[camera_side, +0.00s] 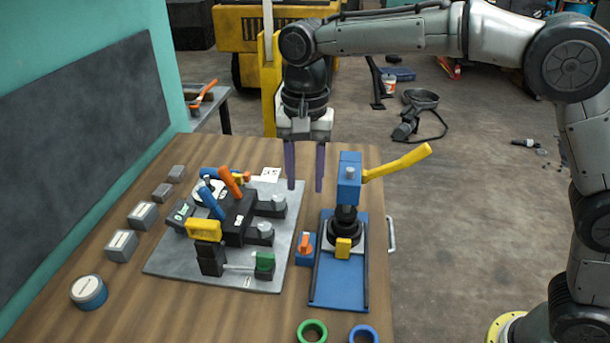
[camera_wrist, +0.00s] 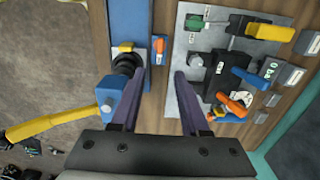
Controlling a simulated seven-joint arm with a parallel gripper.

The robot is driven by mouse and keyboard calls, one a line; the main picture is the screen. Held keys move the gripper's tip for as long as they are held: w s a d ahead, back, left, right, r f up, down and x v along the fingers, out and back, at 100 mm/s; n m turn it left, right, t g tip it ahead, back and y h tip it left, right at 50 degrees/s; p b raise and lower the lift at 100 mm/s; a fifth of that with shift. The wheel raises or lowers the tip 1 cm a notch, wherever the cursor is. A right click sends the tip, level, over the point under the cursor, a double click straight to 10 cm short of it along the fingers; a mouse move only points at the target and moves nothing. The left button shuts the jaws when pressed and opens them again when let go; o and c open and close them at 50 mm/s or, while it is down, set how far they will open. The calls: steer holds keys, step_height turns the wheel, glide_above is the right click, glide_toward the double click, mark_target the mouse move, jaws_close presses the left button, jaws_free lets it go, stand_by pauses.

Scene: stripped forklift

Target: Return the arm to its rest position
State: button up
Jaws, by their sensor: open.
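My gripper (camera_side: 304,168) points straight down above the far part of the wooden table, between the grey fixture plate and the blue press-like device. Its two purple fingers are apart with nothing between them. In the wrist view my gripper (camera_wrist: 158,90) also shows open and empty, with table wood and the plate's edge visible past the fingers. My arm reaches in from the right, its forearm level above the floor.
The grey plate (camera_side: 165,258) carries black blocks and coloured handles. The blue device (camera_side: 349,180) with a yellow lever (camera_side: 398,163) stands close right of my fingers. Grey blocks (camera_side: 121,245), a round tin (camera_side: 89,291) and green and blue rings (camera_side: 312,331) lie on the table (camera_side: 215,315).

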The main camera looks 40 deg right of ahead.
steer(key=shift+d, duration=0.1)
steer(key=s+d+r+t, duration=0.3)
steer(key=s+d+r, duration=0.7)
steer(key=d, duration=0.2)
steer(key=s+d+f+n+t, duration=0.1)
steer(key=s+d+f+n, duration=0.2)
steer(key=s, duration=0.4)
steer(key=s+d+f+n+t, duration=0.1)
steer(key=s+d+f+n, duration=0.2)
steer(key=s+f+n, duration=0.3)
steer(key=shift+s+f+t, duration=0.3)
steer(key=shift+s+f, duration=0.4)
steer(key=shift+s, duration=0.55)
